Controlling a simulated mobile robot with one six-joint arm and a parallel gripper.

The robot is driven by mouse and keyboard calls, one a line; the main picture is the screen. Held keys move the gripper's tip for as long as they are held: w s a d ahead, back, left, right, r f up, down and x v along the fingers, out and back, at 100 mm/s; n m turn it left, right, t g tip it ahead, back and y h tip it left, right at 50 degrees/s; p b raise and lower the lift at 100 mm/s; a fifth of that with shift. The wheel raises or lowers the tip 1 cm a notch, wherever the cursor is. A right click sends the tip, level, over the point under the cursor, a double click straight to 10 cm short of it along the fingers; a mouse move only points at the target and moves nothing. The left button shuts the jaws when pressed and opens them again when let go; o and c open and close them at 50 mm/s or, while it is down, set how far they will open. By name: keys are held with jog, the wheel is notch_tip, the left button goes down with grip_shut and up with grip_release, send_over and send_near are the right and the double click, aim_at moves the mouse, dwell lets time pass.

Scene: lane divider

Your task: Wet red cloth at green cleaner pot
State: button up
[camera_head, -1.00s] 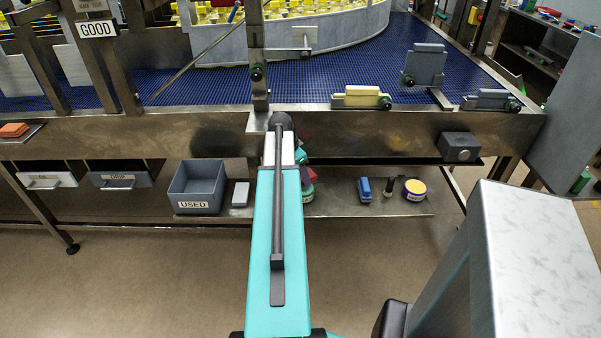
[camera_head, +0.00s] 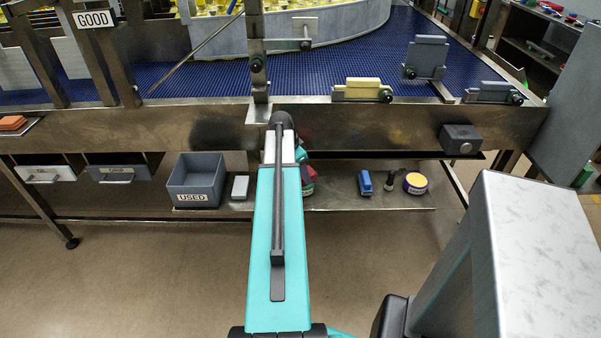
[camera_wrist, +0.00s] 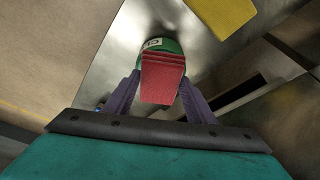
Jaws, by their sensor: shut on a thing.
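In the wrist view my gripper (camera_wrist: 160,96) is shut on the red cloth (camera_wrist: 161,78), a folded red block between its two purple-grey fingers. The green cleaner pot (camera_wrist: 170,46) with a white label is right behind the cloth. The cloth covers part of the pot and overlaps its top in this view; I cannot tell whether they touch. In the head view my arm hides most of the gripper. A bit of the red cloth (camera_head: 308,173) and the green pot (camera_head: 308,189) show just right of my arm, at the lower shelf.
The lower shelf (camera_head: 340,203) also holds the grey USED bin (camera_head: 196,180), a pale grey block (camera_head: 240,187), a blue brush (camera_head: 365,182), a dark small item (camera_head: 390,180) and a yellow-topped pot (camera_head: 415,183). The steel beam (camera_head: 370,130) runs above it. A grey cabinet (camera_head: 530,250) stands at right.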

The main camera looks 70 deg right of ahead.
jog(key=shift+f+b, duration=0.3)
jog(key=shift+f, duration=0.25)
dwell(1.4)
jog(key=shift+r+p, duration=2)
jog(key=shift+r, duration=1.55)
jog(key=shift+s, duration=0.1)
